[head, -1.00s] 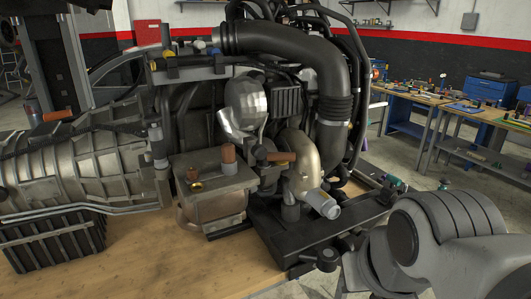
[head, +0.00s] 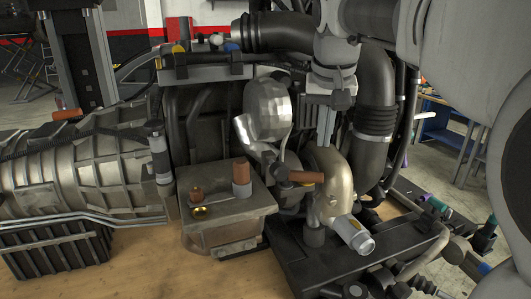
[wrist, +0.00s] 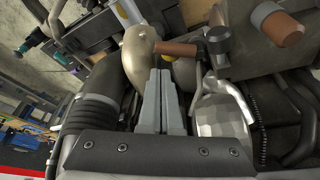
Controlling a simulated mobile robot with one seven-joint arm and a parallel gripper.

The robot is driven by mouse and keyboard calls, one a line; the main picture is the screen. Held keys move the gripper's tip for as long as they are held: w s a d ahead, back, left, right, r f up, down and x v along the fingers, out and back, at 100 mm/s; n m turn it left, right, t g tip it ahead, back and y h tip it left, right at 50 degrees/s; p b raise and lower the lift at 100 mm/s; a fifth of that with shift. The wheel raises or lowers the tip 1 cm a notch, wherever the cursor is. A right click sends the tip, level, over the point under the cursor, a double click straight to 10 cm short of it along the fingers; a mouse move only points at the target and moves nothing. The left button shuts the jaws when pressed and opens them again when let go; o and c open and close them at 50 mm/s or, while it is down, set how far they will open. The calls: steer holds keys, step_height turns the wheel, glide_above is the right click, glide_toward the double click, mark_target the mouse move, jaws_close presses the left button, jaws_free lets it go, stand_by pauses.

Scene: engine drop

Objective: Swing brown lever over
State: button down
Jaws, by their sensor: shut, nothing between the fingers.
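The brown lever (head: 305,177) is a short brown cylinder lying sideways from a dark pivot (head: 281,172), in front of the brass pipe elbow (head: 330,188). In the wrist view the lever (wrist: 176,49) lies just beyond my fingertips, its pivot (wrist: 217,40) to the right. My gripper (head: 324,138) points down above the elbow, a little above and to the right of the lever. In the wrist view my gripper (wrist: 163,75) has its two grey fingers together and empty. I see no clear contact with the lever.
A metal box (head: 215,222) with an upright brown cylinder (head: 241,172) stands left of the lever. A faceted silver housing (head: 266,110) rises behind it, and a black hose (head: 375,110) runs close to the right of my gripper. Free wooden surface (head: 150,270) lies in front.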

mark_target(317, 163)
steer(key=x, duration=0.3)
steer(key=w+x, duration=0.1)
steer(key=x, duration=0.6)
steer(key=shift+w+a+r, duration=0.1)
steer(key=shift+w, duration=0.25)
